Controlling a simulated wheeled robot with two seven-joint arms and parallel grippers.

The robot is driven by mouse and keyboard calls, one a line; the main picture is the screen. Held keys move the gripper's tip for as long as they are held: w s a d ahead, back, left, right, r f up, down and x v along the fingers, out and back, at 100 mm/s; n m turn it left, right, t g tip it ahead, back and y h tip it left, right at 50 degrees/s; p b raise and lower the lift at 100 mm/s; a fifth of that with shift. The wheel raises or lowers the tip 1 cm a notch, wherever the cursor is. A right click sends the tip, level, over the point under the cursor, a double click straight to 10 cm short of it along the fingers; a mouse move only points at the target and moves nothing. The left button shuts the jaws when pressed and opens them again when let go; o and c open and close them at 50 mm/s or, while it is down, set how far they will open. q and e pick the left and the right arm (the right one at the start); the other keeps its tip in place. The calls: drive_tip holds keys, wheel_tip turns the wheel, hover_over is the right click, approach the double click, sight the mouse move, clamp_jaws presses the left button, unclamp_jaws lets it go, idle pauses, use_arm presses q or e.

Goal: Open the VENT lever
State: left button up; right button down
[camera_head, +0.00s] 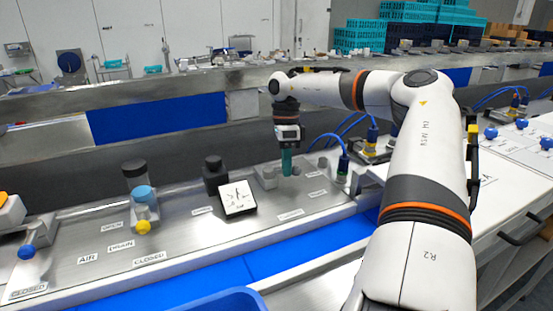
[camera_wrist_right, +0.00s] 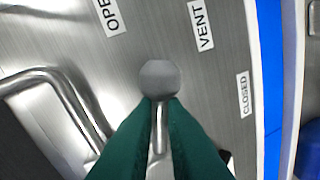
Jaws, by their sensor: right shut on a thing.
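The VENT lever (camera_wrist_right: 159,78) has a round grey knob on a metal stem, seen in the right wrist view. My right gripper (camera_wrist_right: 160,104) has its green fingers shut on the lever's stem, just below the knob. In the head view the right gripper (camera_head: 286,165) points down at the steel panel, and its fingers hide most of the lever. The VENT label (camera_wrist_right: 203,25) is right of the knob, with the OPEN label (camera_wrist_right: 108,15) at upper left and the CLOSED label (camera_wrist_right: 244,95) at right. My left gripper is not in view.
A gauge (camera_head: 238,198) stands left of the right gripper. Further left are a yellow-knobbed DRAIN lever (camera_head: 143,226) and a blue-knobbed AIR lever (camera_head: 27,252). A bent metal pipe (camera_wrist_right: 50,80) runs close beside the lever. Blue hoses (camera_head: 330,140) rise just right of the gripper.

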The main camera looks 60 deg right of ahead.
drive_tip(key=shift+w+d+r+n, duration=0.15)
drive_tip(key=shift+w+d+n, duration=0.15)
drive_tip(key=shift+n, duration=0.5)
drive_tip(key=shift+w+d+n, duration=0.2)
drive_tip(key=shift+w+n, duration=0.2)
drive_tip(key=shift+n, duration=0.7)
drive_tip(key=c, duration=1.5)
unclamp_jaws()
drive_tip(key=shift+d+r+g+h+b, duration=0.1)
drive_tip(key=shift+r+g+h+b, duration=0.2)
drive_tip(key=r, duration=0.3)
drive_tip(key=w+r+b, duration=0.1)
drive_tip(key=r, duration=0.3)
drive_tip(key=w+d+r, duration=0.1)
drive_tip(key=r, duration=0.3)
drive_tip(key=shift+b, duration=0.4)
